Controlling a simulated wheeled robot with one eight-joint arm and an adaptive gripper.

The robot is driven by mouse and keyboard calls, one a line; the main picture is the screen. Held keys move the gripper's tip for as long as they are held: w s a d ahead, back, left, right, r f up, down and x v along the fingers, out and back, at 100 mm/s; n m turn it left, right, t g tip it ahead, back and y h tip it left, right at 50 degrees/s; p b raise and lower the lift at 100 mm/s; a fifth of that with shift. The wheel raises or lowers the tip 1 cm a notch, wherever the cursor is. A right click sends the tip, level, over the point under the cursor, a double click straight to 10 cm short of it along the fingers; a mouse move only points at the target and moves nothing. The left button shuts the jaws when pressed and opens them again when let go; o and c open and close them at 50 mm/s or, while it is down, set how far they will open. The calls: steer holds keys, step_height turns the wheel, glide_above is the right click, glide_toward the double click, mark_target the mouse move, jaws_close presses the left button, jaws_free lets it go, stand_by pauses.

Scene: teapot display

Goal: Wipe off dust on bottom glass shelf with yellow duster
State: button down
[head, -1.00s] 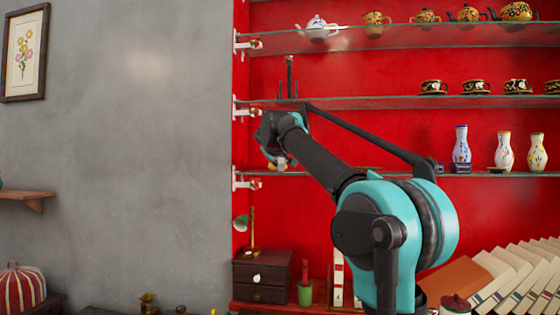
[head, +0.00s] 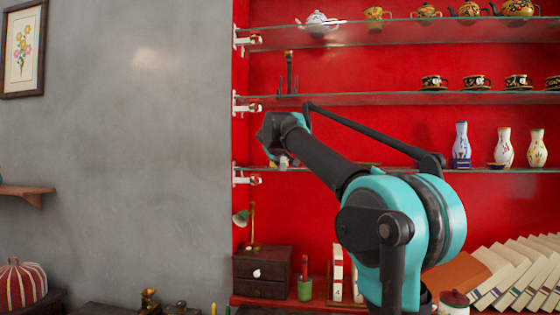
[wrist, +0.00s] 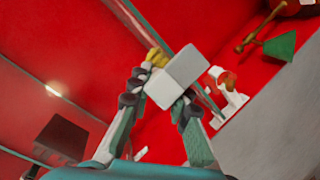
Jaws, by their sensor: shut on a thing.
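The bottom glass shelf (head: 540,171) runs along the red wall in the head view. Its edge also shows as a slanted band in the wrist view (wrist: 140,22). My gripper (head: 283,160) is at the shelf's left end, mostly hidden by my wrist. In the wrist view my gripper (wrist: 160,108) is shut on a pale grey-white block with a yellow part at its far end, the yellow duster (wrist: 155,57). The yellow part is close to the shelf edge; I cannot tell whether it touches. No dust can be made out.
A white shelf bracket (wrist: 228,97) is close to the right of the duster. A green-shaded lamp (head: 243,219) stands below the shelf's left end. Vases (head: 503,149) stand on the shelf's right part. The middle glass shelf (head: 350,98) is above.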

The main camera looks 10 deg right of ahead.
steer(key=s+d, duration=0.4)
steer(key=d, duration=0.9)
stand_by(1.0)
steer(key=shift+a+f, duration=0.1)
steer(key=shift+a, duration=0.05)
steer(key=shift+w+a+f, duration=0.1)
steer(key=shift+w+a, duration=0.6)
steer(key=shift+a, duration=1.55)
steer(key=shift+w+a, duration=0.7)
steer(key=shift+a, duration=1.5)
steer(key=shift+w+a+f, duration=0.1)
steer(key=shift+w+a, duration=0.6)
steer(key=shift+a, duration=1.55)
steer(key=shift+r, duration=3.15)
